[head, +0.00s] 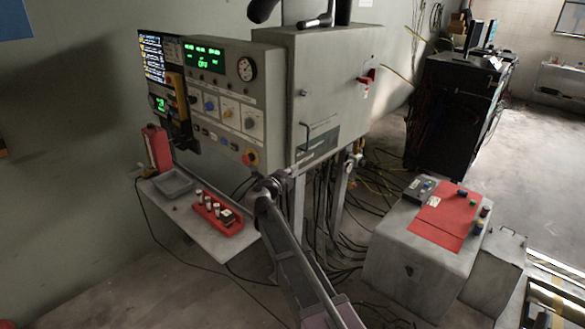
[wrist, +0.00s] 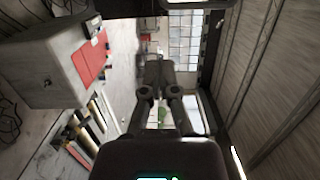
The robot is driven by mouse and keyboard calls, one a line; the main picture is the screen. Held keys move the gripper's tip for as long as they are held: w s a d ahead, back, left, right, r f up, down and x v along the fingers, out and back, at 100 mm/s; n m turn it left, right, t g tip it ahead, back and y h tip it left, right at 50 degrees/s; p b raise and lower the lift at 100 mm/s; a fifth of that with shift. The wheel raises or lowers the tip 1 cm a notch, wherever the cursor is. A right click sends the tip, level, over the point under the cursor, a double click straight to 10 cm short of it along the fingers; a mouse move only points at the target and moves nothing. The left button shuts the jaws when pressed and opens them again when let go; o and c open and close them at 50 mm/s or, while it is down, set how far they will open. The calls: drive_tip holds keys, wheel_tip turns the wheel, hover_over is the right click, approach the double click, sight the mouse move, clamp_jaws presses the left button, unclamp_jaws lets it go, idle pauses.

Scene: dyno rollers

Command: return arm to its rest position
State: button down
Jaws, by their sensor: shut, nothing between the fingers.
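My gripper (wrist: 158,66) shows in the middle of the wrist view, with its fingers together and nothing between them. It is clear of any surface there, with the room behind it. In the head view my arm rises from the bottom edge to a joint in front of the grey control cabinet. I cannot make out the gripper's fingers in the head view.
The control cabinet (head: 330,85) stands behind my arm. A shelf (head: 205,232) holds a red rack (head: 217,212) and a grey tray (head: 173,183). A grey box (head: 400,262) with a red sheet (head: 447,217) stands at right. Cables hang below the cabinet.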

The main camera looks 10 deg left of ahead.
drive_tip(key=shift+s+a, duration=0.2)
drive_tip(key=shift+a, duration=0.1)
wheel_tip(320, 180, up, 4)
drive_tip(key=d+n+t+y+p, duration=0.1)
drive_tip(key=d+n+t+y, duration=0.2)
drive_tip(key=n+y, duration=0.7)
drive_tip(key=s+d+f+n+g+y+p, duration=0.2)
drive_tip(key=s+d+f+n+g+y, duration=0.1)
drive_tip(key=s+d+f+n+g, duration=1)
drive_tip(key=s+d+f+g+h, duration=0.2)
drive_tip(key=s+d+g, duration=0.1)
drive_tip(key=s+d, duration=0.5)
drive_tip(key=s+d+f+g+h, duration=0.2)
drive_tip(key=s+d+g+h, duration=0.1)
drive_tip(key=s+d, duration=0.5)
drive_tip(key=shift+s+d+f+p, duration=0.35)
drive_tip(key=shift+s+p, duration=0.1)
drive_tip(key=shift+s, duration=0.2)
